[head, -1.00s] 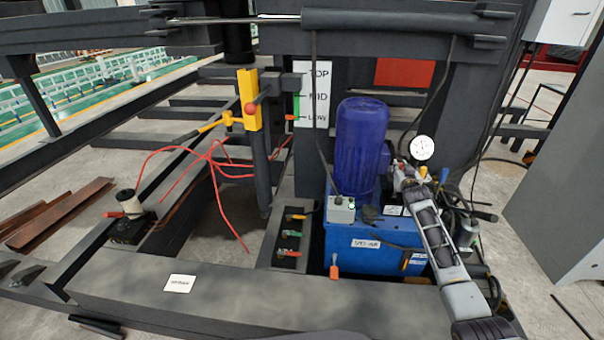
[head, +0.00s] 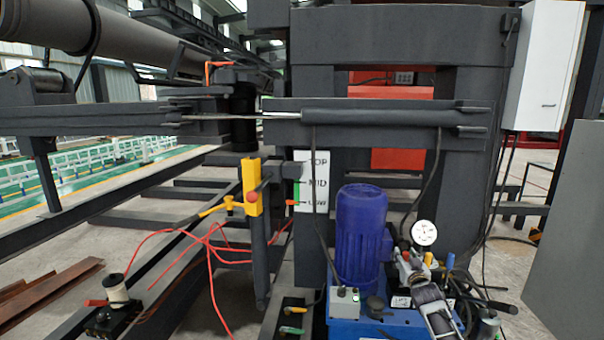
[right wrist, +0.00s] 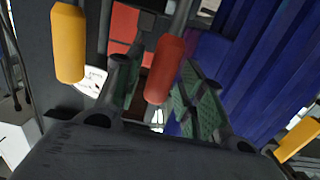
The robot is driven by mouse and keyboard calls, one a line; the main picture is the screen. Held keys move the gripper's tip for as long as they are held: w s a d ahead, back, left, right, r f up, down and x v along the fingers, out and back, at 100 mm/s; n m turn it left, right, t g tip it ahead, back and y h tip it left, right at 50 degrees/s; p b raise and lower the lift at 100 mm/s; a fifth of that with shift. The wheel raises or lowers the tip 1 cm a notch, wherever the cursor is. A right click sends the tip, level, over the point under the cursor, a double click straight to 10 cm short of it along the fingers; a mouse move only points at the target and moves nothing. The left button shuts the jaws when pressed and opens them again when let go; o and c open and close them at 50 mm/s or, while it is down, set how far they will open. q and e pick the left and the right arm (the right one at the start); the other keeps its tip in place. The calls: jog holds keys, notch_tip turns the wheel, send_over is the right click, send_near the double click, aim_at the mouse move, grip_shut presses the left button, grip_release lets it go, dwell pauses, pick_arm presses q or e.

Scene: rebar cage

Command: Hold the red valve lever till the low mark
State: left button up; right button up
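The red valve lever (right wrist: 165,68) shows in the right wrist view, between the two green-padded fingers of my right gripper (right wrist: 164,90). The fingers stand apart, with gaps beside the lever; no firm contact shows. The white scale plate (head: 318,170) reads TOP, MID and LOW. A small orange-red marker (head: 291,203) lies level with LOW. A dark arm from the yellow block (head: 252,188) meets the plate between TOP and MID. My left gripper is out of view.
Yellow levers (right wrist: 68,42) flank the red one. The blue motor (head: 362,240) stands left of my right gripper and the gauge (head: 424,233) just above it.

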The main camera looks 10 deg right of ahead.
jog(key=p+v, duration=0.6)
jog(key=v, duration=0.2)
dwell(0.6)
dwell(0.4)
